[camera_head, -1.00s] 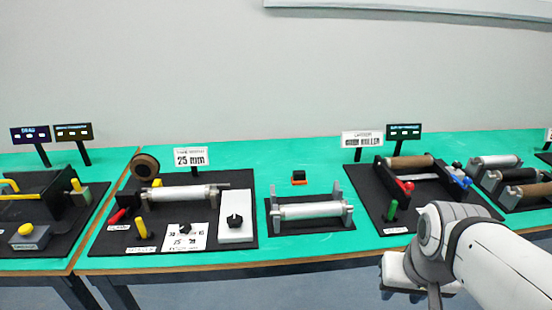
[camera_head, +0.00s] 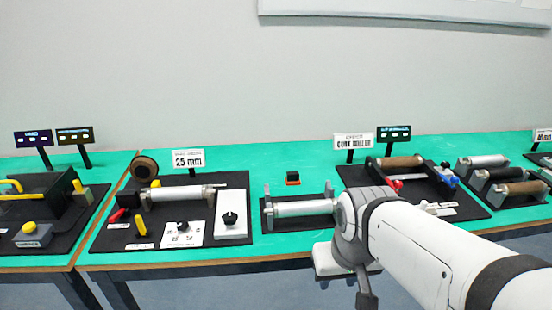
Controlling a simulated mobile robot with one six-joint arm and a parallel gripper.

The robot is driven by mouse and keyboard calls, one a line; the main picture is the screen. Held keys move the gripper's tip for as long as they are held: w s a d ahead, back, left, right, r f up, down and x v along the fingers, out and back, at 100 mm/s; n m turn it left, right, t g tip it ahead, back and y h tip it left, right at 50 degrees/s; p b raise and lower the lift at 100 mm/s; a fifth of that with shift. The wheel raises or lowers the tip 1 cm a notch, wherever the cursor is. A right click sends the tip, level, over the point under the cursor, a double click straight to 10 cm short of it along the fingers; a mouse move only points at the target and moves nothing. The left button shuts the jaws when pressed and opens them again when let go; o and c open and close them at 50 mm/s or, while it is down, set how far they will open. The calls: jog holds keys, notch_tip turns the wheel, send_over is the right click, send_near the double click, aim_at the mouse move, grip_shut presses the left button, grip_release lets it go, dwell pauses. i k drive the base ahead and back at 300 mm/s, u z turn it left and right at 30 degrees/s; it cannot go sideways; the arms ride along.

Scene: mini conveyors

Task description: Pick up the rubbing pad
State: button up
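A small block, dark on top with an orange-red lower part (camera_head: 292,178), lies on the green tabletop behind the central roller stand; I take it to be the rubbing pad. Nothing touches it. My arm reaches in from the lower right. The end of my arm (camera_head: 341,262) is in front of the table's front edge, to the right of and nearer than the block. My gripper's fingers cannot be made out, so its opening is unclear.
The central roller stand (camera_head: 300,208), with two grey uprights, stands between the table's front edge and the block. A 25 mm sign (camera_head: 188,159) and a cork roller sign (camera_head: 353,142) stand either side. Green tabletop around the block is clear.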

aim_at(292, 178)
jog(key=z, duration=0.05)
jog(key=i, duration=1)
jog(key=u, duration=0.05)
